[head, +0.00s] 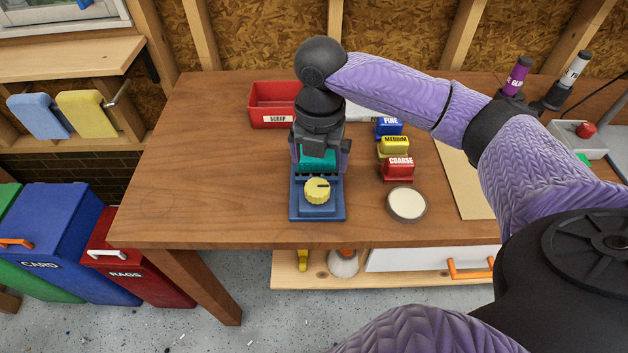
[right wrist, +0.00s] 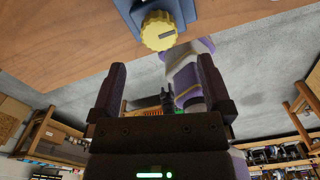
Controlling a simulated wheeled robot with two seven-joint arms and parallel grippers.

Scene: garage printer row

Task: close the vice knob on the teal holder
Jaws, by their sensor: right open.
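The blue vice (head: 300,207) stands on the wooden workbench near its front edge. The teal holder (head: 317,162) is at the vice, partly hidden under my right gripper (head: 320,148). The yellow knob (head: 317,191) with a dark mark is on the front of the vice, just in front of the holder. In the right wrist view the knob (right wrist: 158,31) shows beyond the fingertips, and the blue vice body (right wrist: 182,12) shows behind it. My right gripper (right wrist: 159,75) is open, with nothing between its fingers. My left gripper is not in view.
A red scrap bin (head: 268,115) stands behind the vice. Blue, yellow and red labelled blocks (head: 398,168) and a round cream disc (head: 406,203) lie to its right. The bench (head: 200,180) to the left is clear.

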